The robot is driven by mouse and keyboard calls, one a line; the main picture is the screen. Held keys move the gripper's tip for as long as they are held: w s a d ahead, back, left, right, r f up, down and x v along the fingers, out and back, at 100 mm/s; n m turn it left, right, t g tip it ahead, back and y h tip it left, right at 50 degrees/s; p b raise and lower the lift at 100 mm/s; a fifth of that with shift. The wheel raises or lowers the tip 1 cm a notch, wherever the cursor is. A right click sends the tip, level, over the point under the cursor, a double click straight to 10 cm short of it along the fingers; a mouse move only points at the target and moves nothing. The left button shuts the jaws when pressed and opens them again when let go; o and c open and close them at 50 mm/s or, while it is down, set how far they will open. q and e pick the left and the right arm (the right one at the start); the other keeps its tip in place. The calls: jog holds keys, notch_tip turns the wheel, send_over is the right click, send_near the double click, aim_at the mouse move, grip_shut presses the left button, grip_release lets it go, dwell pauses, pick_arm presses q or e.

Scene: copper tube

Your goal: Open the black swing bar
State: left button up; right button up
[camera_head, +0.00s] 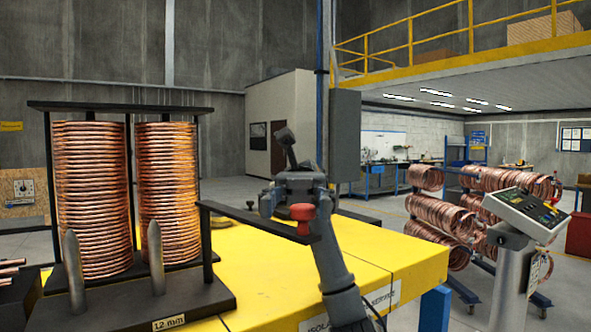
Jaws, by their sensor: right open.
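The black swing bar (236,214) sticks out to the right from the right post of the black coil rack (120,107), over the yellow table. A red knob (302,213) sits near its free end. My right gripper (277,172) is open by the outer part of the bar, close to the knob. Its arm rises from the bottom of the view, right of the middle. I cannot tell whether the gripper touches the bar. Two stacks of copper tube coils (92,200) stand upright in the rack. My left gripper is out of view.
A grey control panel on a stand (520,215) and a blue-framed rack of copper coils (440,232) stand further right. Two grey pointed posts (156,258) stand at the coil rack's front.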

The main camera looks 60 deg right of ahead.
jog(key=shift+r, duration=4.8)
